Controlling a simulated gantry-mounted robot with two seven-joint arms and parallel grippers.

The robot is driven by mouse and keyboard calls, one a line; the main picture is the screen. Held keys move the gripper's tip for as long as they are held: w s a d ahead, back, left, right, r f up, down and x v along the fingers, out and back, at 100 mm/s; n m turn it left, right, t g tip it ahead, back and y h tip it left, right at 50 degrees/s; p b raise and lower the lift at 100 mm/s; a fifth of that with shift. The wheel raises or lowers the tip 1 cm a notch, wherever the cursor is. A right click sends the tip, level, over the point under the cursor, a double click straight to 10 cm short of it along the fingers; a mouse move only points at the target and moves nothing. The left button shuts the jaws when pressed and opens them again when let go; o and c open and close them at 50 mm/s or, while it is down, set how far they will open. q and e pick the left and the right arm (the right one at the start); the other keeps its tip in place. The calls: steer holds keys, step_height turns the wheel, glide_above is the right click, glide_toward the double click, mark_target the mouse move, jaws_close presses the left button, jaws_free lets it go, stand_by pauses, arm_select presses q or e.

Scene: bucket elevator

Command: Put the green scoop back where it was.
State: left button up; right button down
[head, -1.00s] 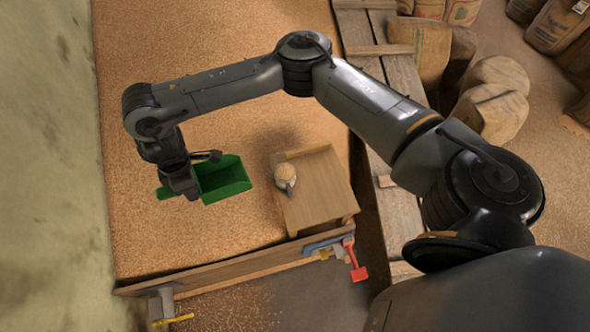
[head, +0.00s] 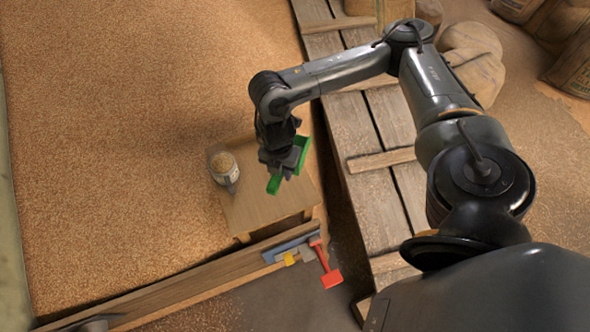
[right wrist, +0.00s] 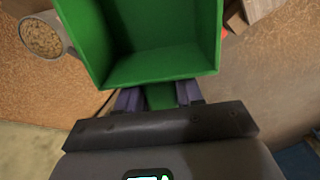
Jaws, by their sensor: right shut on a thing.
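The green scoop (head: 303,152) is in my right gripper (head: 283,170), which is shut on it in the head view. The gripper and scoop are over the right part of the small wooden table (head: 243,211); I cannot tell how high above it. In the right wrist view the scoop (right wrist: 150,45) is large, its open tray empty, and its handle runs between the fingers of the right gripper (right wrist: 160,97). My left gripper is not in view.
A metal cup of grain (head: 224,166) stands on the table's left part. A red-handled tool (head: 329,271) hangs by the wooden board (head: 170,285) in front. A plank walkway (head: 375,150) and sacks (head: 470,60) lie to the right. Grain (head: 130,110) covers the floor at left.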

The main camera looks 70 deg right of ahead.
steer(key=s+d+f+m+b, duration=0.1)
steer(key=s+d+f+b, duration=0.4)
steer(key=f, duration=0.3)
steer(key=w+f, duration=0.2)
steer(key=w, duration=0.1)
steer(key=w+f+b, duration=0.1)
steer(key=w+f, duration=0.2)
steer(key=w, duration=0.1)
steer(key=w+f+b, duration=0.1)
steer(key=w+f, duration=0.1)
steer(key=w, duration=0.2)
steer(key=shift+w+d+f, duration=0.15)
steer(key=shift+d+f, duration=0.05)
steer(key=shift+f+b, duration=0.65)
steer(key=shift+f, duration=1.35)
steer(key=c, duration=0.7)
jaws_free()
steer(key=shift+f, duration=0.15)
